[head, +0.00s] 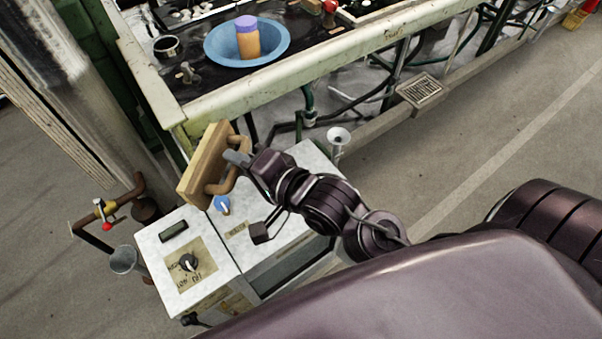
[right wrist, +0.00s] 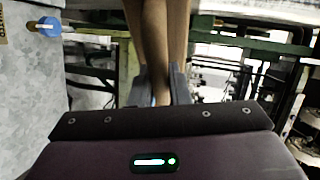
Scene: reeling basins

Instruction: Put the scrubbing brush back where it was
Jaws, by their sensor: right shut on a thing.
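The scrubbing brush (head: 205,163) is a wooden block with a looped brown handle, tilted in the head view above the grey-white machine cabinet. My right gripper (head: 236,160) is shut on its handle. In the right wrist view the brown handle (right wrist: 158,50) runs up between the two grey fingers (right wrist: 159,86). The brush's far side is hidden from both views. My left gripper does not show.
The cabinet (head: 290,215) has a blue knob (head: 222,205) and a black dial (head: 188,263). Behind it is a bench with a pale green rail (head: 290,77), a blue basin (head: 218,47) holding an orange and purple cylinder (head: 247,40), and a metal cup (head: 167,46). A pipe with valve (head: 104,210) stands left.

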